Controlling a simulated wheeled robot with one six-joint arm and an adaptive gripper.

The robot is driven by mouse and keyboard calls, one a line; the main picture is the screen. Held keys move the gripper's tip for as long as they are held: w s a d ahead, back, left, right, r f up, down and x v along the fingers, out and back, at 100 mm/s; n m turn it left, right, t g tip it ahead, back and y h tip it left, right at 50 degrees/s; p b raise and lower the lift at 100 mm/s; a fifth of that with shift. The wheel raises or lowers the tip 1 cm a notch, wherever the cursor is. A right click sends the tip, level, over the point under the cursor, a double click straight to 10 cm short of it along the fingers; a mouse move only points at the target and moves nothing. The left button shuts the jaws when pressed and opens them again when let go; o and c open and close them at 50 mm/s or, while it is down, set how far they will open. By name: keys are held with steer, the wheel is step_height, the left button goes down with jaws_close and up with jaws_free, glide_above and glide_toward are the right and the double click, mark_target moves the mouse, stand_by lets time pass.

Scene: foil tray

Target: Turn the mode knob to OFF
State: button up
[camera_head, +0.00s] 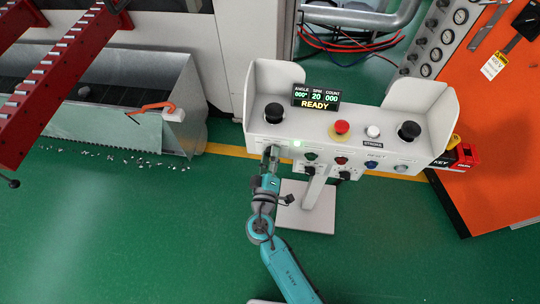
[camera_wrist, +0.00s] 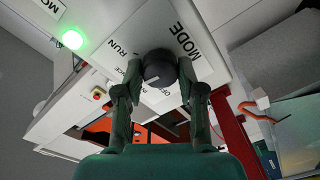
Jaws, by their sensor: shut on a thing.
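The mode knob (camera_wrist: 157,66) is a round black knob on the white panel face in the wrist view. Its plate has the words MODE and RUN in clear view; other lettering beside the knob is partly covered by my fingers. A small pale mark shows on the knob's near side, but I cannot tell which label it points at. My gripper (camera_wrist: 160,76) has one finger on each side of the knob and is shut on it. In the head view my gripper (camera_head: 271,160) is at the left end of the control box's front and hides the knob.
The control box (camera_head: 355,152) stands on a pedestal, with a lit READY display (camera_head: 315,98), a red mushroom button (camera_head: 342,128) and several more buttons. A green lamp (camera_wrist: 72,40) glows beside the mode plate. A grey scrap bin (camera_head: 180,90) stands left.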

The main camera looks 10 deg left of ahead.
steer(key=n, duration=1.3)
steer(key=shift+f, duration=0.15)
steer(key=shift+g+h, duration=0.3)
steer(key=o, duration=1.1)
steer(key=shift+o, duration=0.2)
steer(key=shift+s, duration=0.1)
steer(key=s, duration=1.2)
steer(key=shift+a+r, duration=0.2)
steer(key=shift+r, duration=0.05)
